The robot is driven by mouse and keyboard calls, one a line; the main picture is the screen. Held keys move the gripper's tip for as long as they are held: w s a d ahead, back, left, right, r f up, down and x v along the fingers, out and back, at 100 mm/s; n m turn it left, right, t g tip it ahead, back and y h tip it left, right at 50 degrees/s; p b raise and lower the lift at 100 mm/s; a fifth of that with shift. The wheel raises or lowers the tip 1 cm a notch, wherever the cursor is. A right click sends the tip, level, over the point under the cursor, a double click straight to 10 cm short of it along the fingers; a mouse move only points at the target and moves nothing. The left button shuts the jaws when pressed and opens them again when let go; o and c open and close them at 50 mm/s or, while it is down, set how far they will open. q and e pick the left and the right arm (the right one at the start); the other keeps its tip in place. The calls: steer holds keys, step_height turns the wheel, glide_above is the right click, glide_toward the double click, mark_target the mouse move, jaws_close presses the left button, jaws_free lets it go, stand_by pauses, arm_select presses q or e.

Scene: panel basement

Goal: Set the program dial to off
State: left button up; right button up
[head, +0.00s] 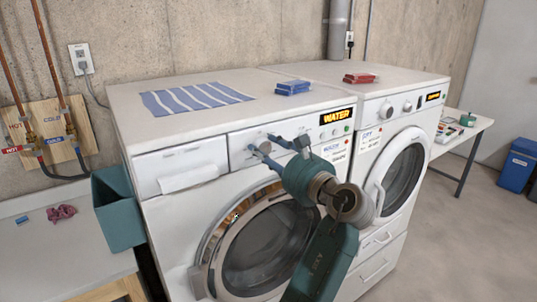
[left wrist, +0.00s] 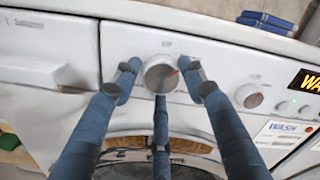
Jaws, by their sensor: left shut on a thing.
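The program dial (left wrist: 160,76) is a round grey knob on the white front panel of the left machine. Its red mark points to the upper right in the left wrist view. My left gripper (head: 266,145) reaches the panel from the front, and its blue fingers are shut on the dial from both sides. In the left wrist view the left gripper (left wrist: 164,84) has a third finger below the dial. The gripper hides much of the dial in the head view. The orange display (head: 337,116) reads "WATER". My right gripper is not in view.
A smaller dial (left wrist: 249,96) sits to the right. The washer door (head: 262,240) is below. A striped cloth (head: 195,98) and blue pack (head: 293,88) lie on top. A second machine (head: 403,150) stands right, a green bin (head: 118,210) left.

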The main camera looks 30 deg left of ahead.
arm_select(q)
steer(key=n+b, duration=0.1)
steer(key=n, duration=0.1)
steer(key=n+b, duration=0.1)
steer(key=n, duration=0.1)
steer(key=shift+r+n, duration=0.2)
steer(key=shift+n, duration=0.2)
steer(key=shift+c, duration=0.2)
steer(key=n+b, duration=0.3)
steer(key=n, duration=0.1)
steer(key=shift+a+f+n+b, duration=0.1)
steer(key=shift+n+b, duration=0.3)
steer(key=shift+s+f, duration=0.1)
steer(key=shift+f, duration=0.05)
